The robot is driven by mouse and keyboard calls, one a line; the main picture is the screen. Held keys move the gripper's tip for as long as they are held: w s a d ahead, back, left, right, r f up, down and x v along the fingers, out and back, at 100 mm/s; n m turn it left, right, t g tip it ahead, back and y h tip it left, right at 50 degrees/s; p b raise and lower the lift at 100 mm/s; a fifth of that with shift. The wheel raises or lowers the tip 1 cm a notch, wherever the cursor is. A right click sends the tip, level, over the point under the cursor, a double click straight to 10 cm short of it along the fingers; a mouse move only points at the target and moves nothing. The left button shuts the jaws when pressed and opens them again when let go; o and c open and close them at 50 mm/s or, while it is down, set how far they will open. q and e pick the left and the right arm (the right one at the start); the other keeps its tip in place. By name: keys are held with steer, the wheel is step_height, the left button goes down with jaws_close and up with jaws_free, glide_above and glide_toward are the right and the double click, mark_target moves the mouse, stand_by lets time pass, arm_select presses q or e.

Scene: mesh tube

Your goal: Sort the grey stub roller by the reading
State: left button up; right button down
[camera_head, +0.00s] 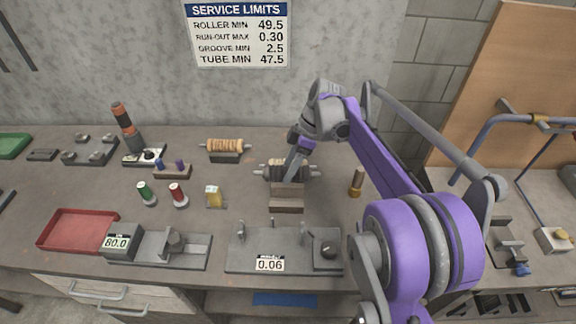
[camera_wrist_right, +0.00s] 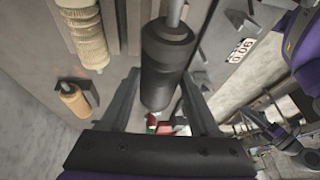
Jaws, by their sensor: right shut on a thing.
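A dark grey roller (camera_wrist_right: 168,65) with a thin metal shaft shows between the fingers of my right gripper (camera_wrist_right: 163,110) in the wrist view. In the head view my right gripper (camera_head: 290,172) is shut on this roller (camera_head: 272,171), at the wooden rest (camera_head: 287,198) behind the run-out gauge (camera_head: 240,252). The fingers hide part of the roller. The gauge's display (camera_head: 270,264) reads 0.06. The slide gauge (camera_head: 160,250) at the left has a display (camera_head: 116,242) reading 80.0. The wall sign (camera_head: 238,35) gives roller min 49.5 and run-out max 0.30. My left gripper is out of view.
A red tray (camera_head: 75,229) lies at the bench's left front, a green tray (camera_head: 12,146) at the far left. A tan ribbed roller (camera_head: 225,145) rests behind. Green and red stampers (camera_head: 177,195), a yellow-topped block (camera_head: 214,197) and a brass cylinder (camera_head: 357,181) stand mid-bench.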

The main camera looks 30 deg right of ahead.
step_height(320, 180, down, 4)
steer(key=shift+r+b, duration=0.1)
steer(key=shift+b, duration=0.85)
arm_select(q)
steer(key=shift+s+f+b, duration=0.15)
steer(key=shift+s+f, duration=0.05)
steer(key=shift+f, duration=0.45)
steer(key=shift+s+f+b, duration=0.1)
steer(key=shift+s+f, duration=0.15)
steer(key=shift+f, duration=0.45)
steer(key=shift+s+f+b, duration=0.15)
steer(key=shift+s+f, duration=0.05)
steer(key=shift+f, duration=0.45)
arm_select(e)
steer(key=shift+f, duration=0.9)
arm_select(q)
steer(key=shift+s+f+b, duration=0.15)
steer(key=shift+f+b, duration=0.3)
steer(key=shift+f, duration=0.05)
arm_select(e)
steer(key=shift+f, duration=1.05)
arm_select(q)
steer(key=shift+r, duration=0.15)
arm_select(e)
steer(key=shift+c, duration=0.3)
jaws_free()
steer(key=shift+s, duration=0.1)
